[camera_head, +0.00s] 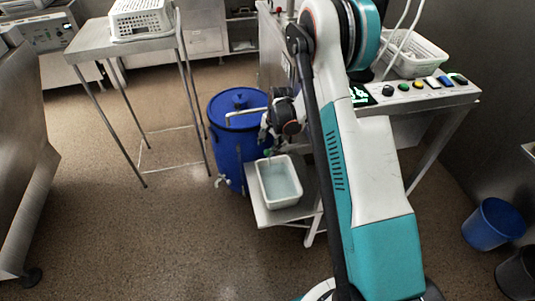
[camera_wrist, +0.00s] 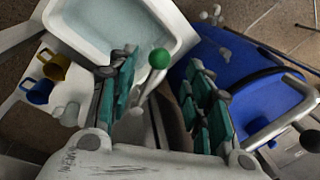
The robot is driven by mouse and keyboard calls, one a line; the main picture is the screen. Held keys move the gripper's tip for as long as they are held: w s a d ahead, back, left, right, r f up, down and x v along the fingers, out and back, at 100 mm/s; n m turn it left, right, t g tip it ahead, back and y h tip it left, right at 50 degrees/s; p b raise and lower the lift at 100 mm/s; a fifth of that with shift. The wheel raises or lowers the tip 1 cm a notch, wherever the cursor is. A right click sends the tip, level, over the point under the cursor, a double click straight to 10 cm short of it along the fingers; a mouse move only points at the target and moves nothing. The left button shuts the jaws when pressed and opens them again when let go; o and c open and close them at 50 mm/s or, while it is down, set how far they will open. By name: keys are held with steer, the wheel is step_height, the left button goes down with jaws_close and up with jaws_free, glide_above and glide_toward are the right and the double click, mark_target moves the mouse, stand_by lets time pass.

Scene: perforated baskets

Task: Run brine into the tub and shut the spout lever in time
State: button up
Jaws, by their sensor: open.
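The white tub (camera_head: 262,186) stands on a low metal shelf beside the blue barrel (camera_head: 228,150) and holds pale bluish liquid. Its wall fills the upper left of the wrist view (camera_wrist: 75,42). The green ball knob of the spout lever (camera_wrist: 159,58) shows between my fingers. My gripper (camera_wrist: 160,70) is open, with one teal-padded finger on each side of the knob; I cannot tell whether either touches it. In the head view my gripper (camera_head: 270,146) is at the tub's far edge, in front of the barrel. The spout's mouth and any stream are hidden.
A metal pipe (camera_wrist: 285,115) runs by the barrel. A button panel (camera_head: 425,87) and a white basket (camera_head: 415,55) are on the right-hand table.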

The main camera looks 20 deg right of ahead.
mark_target(267, 151)
steer(key=f, duration=0.1)
steer(key=f+b, duration=0.1)
steer(key=f, duration=0.1)
steer(key=w+f, duration=0.1)
steer(key=f, duration=0.1)
steer(key=shift+a+f, duration=0.1)
steer(key=shift+a, duration=0.1)
jaws_close()
